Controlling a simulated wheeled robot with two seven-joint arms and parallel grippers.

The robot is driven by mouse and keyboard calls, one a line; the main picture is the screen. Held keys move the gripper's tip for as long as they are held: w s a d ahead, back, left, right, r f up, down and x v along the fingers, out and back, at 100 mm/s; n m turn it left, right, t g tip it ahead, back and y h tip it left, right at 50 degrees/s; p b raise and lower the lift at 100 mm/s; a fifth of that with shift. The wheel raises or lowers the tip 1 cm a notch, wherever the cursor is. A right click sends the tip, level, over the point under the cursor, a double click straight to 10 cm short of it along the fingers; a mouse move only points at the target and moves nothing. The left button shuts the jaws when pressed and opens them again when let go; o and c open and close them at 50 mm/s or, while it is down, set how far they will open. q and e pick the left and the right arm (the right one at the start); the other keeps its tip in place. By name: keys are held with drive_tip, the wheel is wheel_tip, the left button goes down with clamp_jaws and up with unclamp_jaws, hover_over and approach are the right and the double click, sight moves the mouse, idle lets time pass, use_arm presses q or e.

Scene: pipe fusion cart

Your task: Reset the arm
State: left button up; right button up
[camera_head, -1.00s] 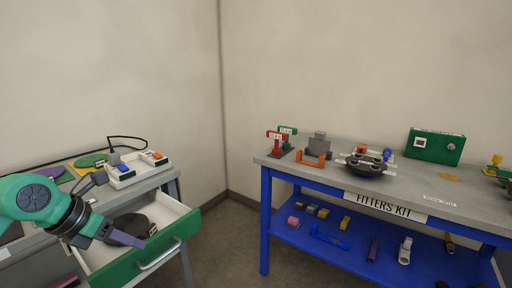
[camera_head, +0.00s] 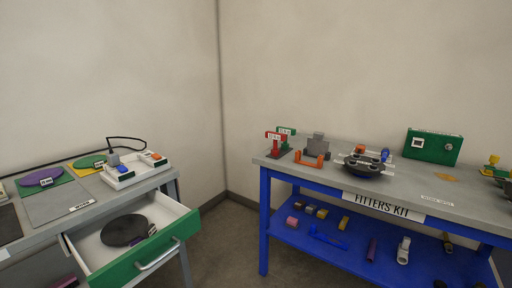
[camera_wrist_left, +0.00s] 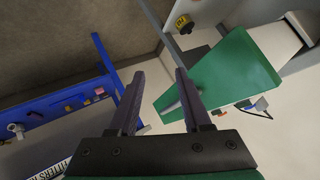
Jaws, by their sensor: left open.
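My left gripper (camera_wrist_left: 158,100) shows in the left wrist view, its two dark fingers spread apart with nothing between them. The wrist view is tilted and shows the green drawer front (camera_wrist_left: 225,80) beyond the fingers. In the head view, neither of my arms shows. The open drawer (camera_head: 150,262) with its green front juts from the grey cart at the left. A dark round disc (camera_head: 124,230) lies inside it. My right gripper is not in view.
A purple disc (camera_head: 43,176), a green disc (camera_head: 90,161) and a white tray (camera_head: 135,171) sit on the grey cart top. The blue-framed bench (camera_head: 345,182) at the right holds red and green stands, a dark round fixture and a green box (camera_head: 432,147). Floor shows between cart and bench.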

use_arm(q)
drive_tip(key=s+d+f+n+g+h, duration=0.1)
drive_tip(key=s+d+f+g, duration=0.15)
drive_tip(key=s+f, duration=0.3)
drive_tip(key=s+d+f+n+g+h, duration=0.1)
drive_tip(key=s+d+f+g, duration=0.1)
drive_tip(key=s+f+g, duration=0.35)
drive_tip(key=s+f+p, duration=0.4)
drive_tip(key=f+p, duration=0.1)
drive_tip(key=f, duration=1)
drive_tip(key=s+a+f+p, duration=0.1)
drive_tip(key=s+f+p, duration=0.1)
drive_tip(key=s+f, duration=0.4)
drive_tip(key=s+a+f+g+p, duration=0.1)
drive_tip(key=s+f, duration=0.4)
drive_tip(key=s, duration=0.6)
drive_tip(key=shift+s+a+f+p, duration=0.25)
drive_tip(key=shift+a+f+p, duration=0.15)
drive_tip(key=shift+p, duration=0.3)
